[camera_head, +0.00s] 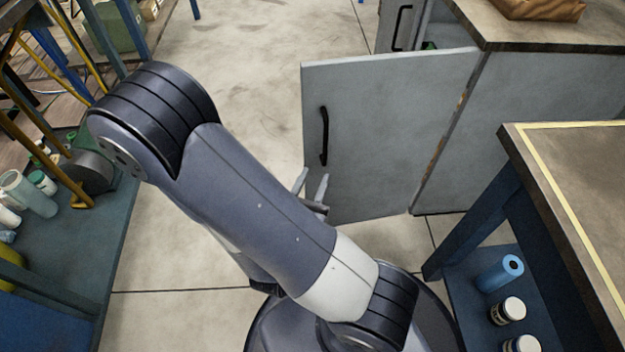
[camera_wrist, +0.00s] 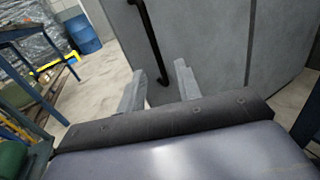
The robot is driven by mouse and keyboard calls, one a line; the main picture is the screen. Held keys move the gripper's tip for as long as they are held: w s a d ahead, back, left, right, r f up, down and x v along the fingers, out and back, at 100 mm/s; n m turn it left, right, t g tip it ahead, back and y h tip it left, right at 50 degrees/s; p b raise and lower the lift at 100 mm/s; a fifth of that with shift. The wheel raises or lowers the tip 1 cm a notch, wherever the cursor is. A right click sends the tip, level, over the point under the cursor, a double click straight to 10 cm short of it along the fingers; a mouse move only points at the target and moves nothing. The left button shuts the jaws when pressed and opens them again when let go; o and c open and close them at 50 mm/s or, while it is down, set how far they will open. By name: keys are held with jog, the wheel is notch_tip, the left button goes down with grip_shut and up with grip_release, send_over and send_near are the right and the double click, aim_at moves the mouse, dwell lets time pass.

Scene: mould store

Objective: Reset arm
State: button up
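My gripper (camera_head: 313,186) shows in the head view just past my folded arm, low in front of a grey cabinet door (camera_head: 380,120). In the wrist view my gripper (camera_wrist: 158,88) has its two fingers apart, with nothing between them. The black door handle (camera_head: 324,136) is a vertical bar on the door. In the wrist view the handle (camera_wrist: 150,40) runs down beyond the fingertips, and I cannot tell how far off it is. The door stands swung out from its cabinet (camera_head: 540,95). Part of my gripper is hidden behind my arm in the head view.
A blue-legged workbench (camera_head: 590,190) with a blue roll (camera_head: 500,273) and jars on its lower shelf stands close on the right. A blue shelf (camera_head: 85,250) with bottles stands on the left. Bare concrete floor (camera_head: 250,70) lies between. A blue drum (camera_wrist: 82,34) stands farther back.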

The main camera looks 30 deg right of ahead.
aim_at(326, 146)
dwell(0.7)
jog(key=shift+b+x, duration=0.55)
jog(key=shift+x, duration=4.75)
jog(key=shift+w+a, duration=0.1)
jog(key=shift+a, duration=0.05)
